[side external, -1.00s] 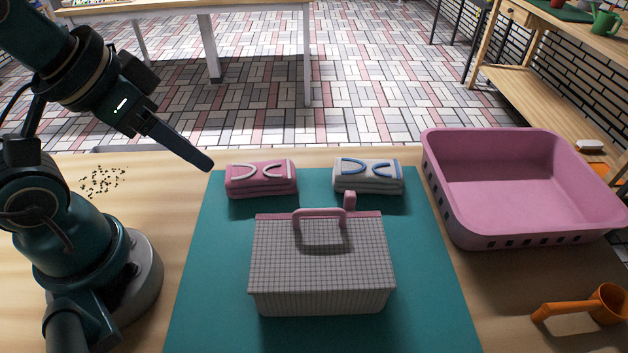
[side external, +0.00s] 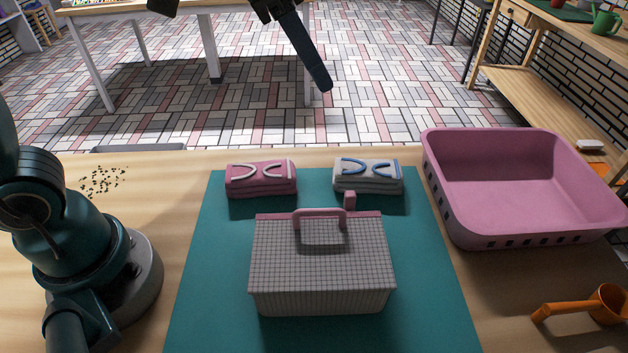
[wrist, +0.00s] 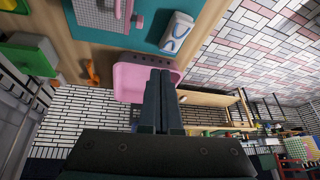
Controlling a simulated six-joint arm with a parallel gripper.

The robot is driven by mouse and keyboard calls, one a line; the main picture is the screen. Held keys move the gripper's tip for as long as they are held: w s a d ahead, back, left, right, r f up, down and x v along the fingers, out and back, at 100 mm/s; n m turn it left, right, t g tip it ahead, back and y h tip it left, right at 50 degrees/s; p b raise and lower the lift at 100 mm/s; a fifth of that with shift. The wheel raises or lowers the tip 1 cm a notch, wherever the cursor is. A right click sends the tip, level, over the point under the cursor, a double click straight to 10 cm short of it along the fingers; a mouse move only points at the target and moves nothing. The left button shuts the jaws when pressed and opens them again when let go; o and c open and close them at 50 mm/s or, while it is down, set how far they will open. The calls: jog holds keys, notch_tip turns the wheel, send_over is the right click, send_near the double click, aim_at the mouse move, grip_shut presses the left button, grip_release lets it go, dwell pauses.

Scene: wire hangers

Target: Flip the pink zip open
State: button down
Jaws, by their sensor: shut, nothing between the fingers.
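A grey checked bag (side external: 320,262) with a pink arched handle (side external: 319,213) sits on the teal mat (side external: 212,290). A pink strip runs along its back top edge, and a small pink tab (side external: 349,201), which seems to be the zip pull, stands upright at that edge, right of the handle. In the wrist view the bag (wrist: 92,14) is at the top left, with the pink tab (wrist: 140,21) beside it. My gripper (side external: 327,87) is shut and empty, high above and apart from the bag. The shut fingers (wrist: 165,78) also show in the wrist view.
A pink folded cloth (side external: 261,180) and a white one with blue marks (side external: 368,177) lie behind the bag. A pink basin (side external: 520,190) stands at right, with an orange scoop (side external: 590,306) in front. Dark specks (side external: 102,180) lie on the table at left.

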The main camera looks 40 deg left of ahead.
jog(key=m+g, duration=0.1)
jog(key=m, duration=0.1)
send_over(350, 205)
jog(key=w+a, duration=0.1)
jog(key=w, duration=0.1)
notch_tip(350, 205, down, 3)
jog(key=d+f, duration=0.1)
jog(key=d+f+g, duration=0.1)
jog(key=f, duration=0.1)
jog(key=shift+f, duration=0.1)
notch_tip(350, 205, down, 9)
jog(key=shift+s+a+f, duration=0.2)
dwell(0.4)
dwell(0.3)
